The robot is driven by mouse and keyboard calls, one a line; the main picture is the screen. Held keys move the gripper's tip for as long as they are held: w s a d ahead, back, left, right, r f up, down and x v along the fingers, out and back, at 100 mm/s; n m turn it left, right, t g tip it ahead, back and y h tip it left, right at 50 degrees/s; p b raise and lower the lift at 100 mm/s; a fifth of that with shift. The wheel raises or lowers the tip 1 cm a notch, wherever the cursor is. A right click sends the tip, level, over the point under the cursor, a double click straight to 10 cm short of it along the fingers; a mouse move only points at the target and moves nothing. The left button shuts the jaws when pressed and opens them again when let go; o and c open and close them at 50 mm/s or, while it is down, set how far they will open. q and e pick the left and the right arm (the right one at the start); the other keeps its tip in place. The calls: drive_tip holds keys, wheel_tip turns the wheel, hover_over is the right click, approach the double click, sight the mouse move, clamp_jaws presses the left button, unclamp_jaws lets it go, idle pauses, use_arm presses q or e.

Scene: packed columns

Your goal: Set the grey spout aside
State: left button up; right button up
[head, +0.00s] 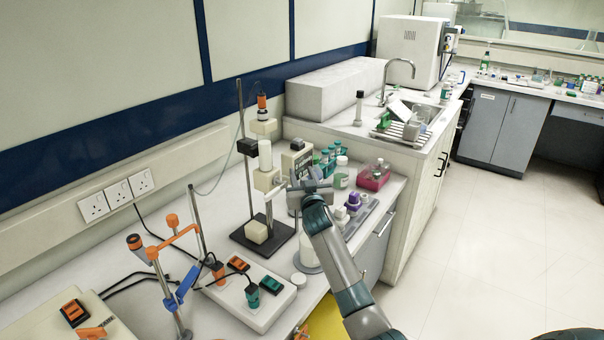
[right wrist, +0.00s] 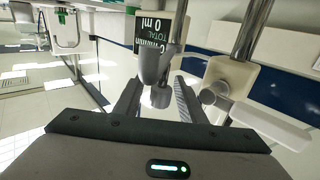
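The grey spout (right wrist: 155,66) shows in the right wrist view as a rounded, dark grey piece just below a black display panel. A paler part of it reaches down between my fingers. My right gripper (right wrist: 158,90) is open, with one finger on each side of the spout and small gaps visible. In the head view my right gripper (head: 308,184) is at the dispenser with the display (head: 297,160), and it hides the spout there. My left gripper is not in view.
A retort stand (head: 250,185) with white fittings stands just left of my right gripper. A white fitting (right wrist: 270,122) is close to the right finger. Green-capped bottles (head: 330,156), a magenta rack (head: 374,177) and purple-capped bottles (head: 352,201) crowd the right side. The floor (head: 490,250) is clear.

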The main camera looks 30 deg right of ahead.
drive_tip(key=shift+w+d, duration=0.1)
drive_tip(key=shift+w, duration=0.1)
clamp_jaws()
